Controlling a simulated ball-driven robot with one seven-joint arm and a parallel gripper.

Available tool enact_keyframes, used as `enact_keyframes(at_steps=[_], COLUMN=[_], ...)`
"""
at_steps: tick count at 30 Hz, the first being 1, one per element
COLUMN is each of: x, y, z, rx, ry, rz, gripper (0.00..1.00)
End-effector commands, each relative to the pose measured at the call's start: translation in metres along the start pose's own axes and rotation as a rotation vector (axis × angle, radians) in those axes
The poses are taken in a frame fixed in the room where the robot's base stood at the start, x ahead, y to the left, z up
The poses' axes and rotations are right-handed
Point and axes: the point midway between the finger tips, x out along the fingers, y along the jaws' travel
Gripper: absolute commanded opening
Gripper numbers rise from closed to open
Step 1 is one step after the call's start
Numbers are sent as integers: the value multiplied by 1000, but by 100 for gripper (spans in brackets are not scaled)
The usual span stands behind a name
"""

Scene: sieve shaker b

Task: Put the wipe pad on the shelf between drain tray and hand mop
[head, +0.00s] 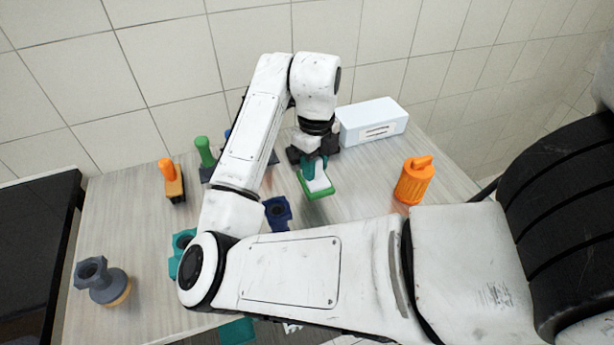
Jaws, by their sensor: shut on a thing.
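My gripper (314,158) points down over the right-middle of the pale wood-grain surface (350,215) and is shut on the teal handle of a green and white pad (318,185), which looks like the wipe pad. I cannot tell whether the pad touches the surface. A green-handled tool with a dark base (205,152), possibly the hand mop, stands left of my arm at the back. I cannot tell which thing is the drain tray; a dark, flat thing behind my arm is mostly hidden.
A white box (372,120) stands at the back right, and an orange canister (414,181) at the right. An orange-handled brush (173,180) is at the left. A dark blue part (278,212) lies close to my arm. A grey knobbed piece (103,281) is front left. The left middle is clear.

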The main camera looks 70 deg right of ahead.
Motion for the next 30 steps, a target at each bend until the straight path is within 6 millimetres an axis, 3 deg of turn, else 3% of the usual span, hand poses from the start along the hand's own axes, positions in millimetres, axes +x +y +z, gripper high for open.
enact_keyframes(at_steps=[11, 18, 28, 29, 30], x=[25, 54, 58, 57, 57], y=[2, 2, 2, 2, 2], z=[21, 20, 20, 20, 20], rx=[-2, -1, 0, 0, 0], ry=[1, 1, -1, -1, -1], rz=[2, 1, 1, 1, 1], gripper=[0, 0, 0, 35, 39])
